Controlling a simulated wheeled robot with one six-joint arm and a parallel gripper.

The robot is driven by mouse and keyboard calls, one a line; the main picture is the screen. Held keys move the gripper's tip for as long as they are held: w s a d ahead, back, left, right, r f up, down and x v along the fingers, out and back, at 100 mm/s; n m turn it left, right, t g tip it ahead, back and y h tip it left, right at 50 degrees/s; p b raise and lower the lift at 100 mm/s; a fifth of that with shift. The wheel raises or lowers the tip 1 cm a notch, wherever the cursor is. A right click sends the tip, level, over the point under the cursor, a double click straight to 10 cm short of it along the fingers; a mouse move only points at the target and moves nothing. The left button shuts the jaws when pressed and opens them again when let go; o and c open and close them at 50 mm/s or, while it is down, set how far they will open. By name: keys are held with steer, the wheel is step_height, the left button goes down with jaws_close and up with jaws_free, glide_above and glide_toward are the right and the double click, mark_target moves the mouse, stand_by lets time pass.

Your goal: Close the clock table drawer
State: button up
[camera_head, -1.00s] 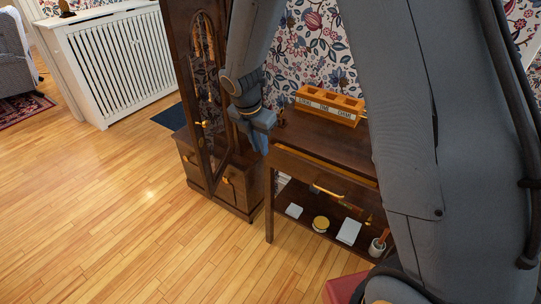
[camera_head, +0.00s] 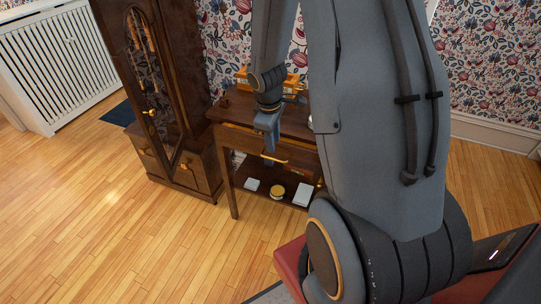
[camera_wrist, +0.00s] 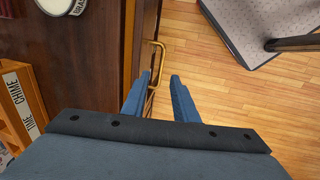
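The dark wooden clock table (camera_head: 232,108) stands beside the tall clock; its top (camera_wrist: 95,60) fills the left of the wrist view. The drawer (camera_head: 235,138) has a brass handle (camera_head: 274,159), also in the wrist view (camera_wrist: 157,62). A light strip shows along the drawer's upper edge in the head view; how far the drawer stands out is hard to tell. My gripper (camera_head: 268,140) is above and in front of the drawer. In the wrist view my gripper (camera_wrist: 160,80) is open and empty, its left fingertip near the handle. Contact cannot be told.
An orange labelled organiser (camera_wrist: 22,105) and a round tin (camera_wrist: 62,5) are on the tabletop. The lower shelf holds a yellow-topped tin (camera_head: 277,191) and pale blocks. The tall clock case (camera_head: 170,80) stands close at the left. The wooden floor (camera_head: 110,225) in front is open.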

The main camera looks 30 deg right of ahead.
steer(key=f, duration=0.2)
steer(key=f+b, duration=0.1)
steer(key=f, duration=0.1)
steer(key=w+f, duration=0.1)
steer(key=f, duration=0.1)
steer(key=shift+d+f, duration=0.1)
steer(key=shift+d, duration=0.05)
steer(key=shift+d+f+b, duration=0.15)
steer(key=shift+f+b, duration=0.2)
steer(key=shift+f, duration=0.2)
jaws_close()
stand_by(0.8)
